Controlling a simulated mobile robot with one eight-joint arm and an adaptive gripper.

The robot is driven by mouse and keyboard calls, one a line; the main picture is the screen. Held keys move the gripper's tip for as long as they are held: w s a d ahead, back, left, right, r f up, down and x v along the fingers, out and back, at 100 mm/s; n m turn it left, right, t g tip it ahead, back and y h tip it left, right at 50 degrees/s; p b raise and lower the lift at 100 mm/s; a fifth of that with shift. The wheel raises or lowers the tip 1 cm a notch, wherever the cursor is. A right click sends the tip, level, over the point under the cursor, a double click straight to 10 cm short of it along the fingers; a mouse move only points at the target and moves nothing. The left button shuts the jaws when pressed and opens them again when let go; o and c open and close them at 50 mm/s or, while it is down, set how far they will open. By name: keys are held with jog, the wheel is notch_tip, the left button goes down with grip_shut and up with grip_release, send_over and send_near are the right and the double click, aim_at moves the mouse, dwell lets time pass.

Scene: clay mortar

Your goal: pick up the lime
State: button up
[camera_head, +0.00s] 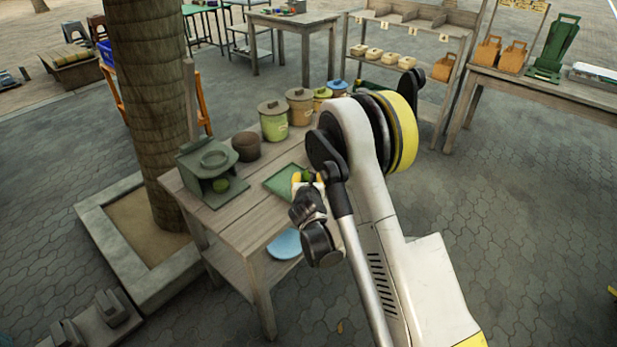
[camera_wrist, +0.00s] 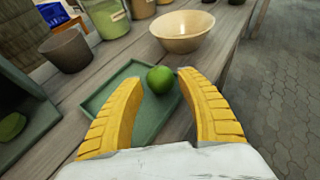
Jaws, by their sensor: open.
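A round green lime (camera_wrist: 160,80) sits on a green rectangular tray (camera_wrist: 100,98) on the wooden table. In the wrist view my gripper (camera_wrist: 159,86) has its two yellow fingers spread wide. Their tips are to either side of the lime, with a gap on the left; the right tip looks close to it, and I cannot tell if they touch. In the head view the lime (camera_head: 308,175) shows small between the fingers, over the tray (camera_head: 281,184).
A green stand (camera_head: 195,171) holding another green round thing (camera_head: 220,185) is at the left. A dark pot (camera_wrist: 66,51), lidded canisters (camera_head: 272,121) and a tan bowl (camera_wrist: 183,31) stand behind the tray. A tree trunk (camera_head: 152,110) rises beside the table (camera_head: 240,226).

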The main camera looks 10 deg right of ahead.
aim_at(309, 177)
jog(key=x, duration=0.1)
jog(key=b+x, duration=0.1)
jog(key=x, duration=0.1)
jog(key=shift+f, duration=0.4)
jog(key=shift+w, duration=0.3)
jog(key=c, duration=0.8)
jog(key=shift+r, duration=0.15)
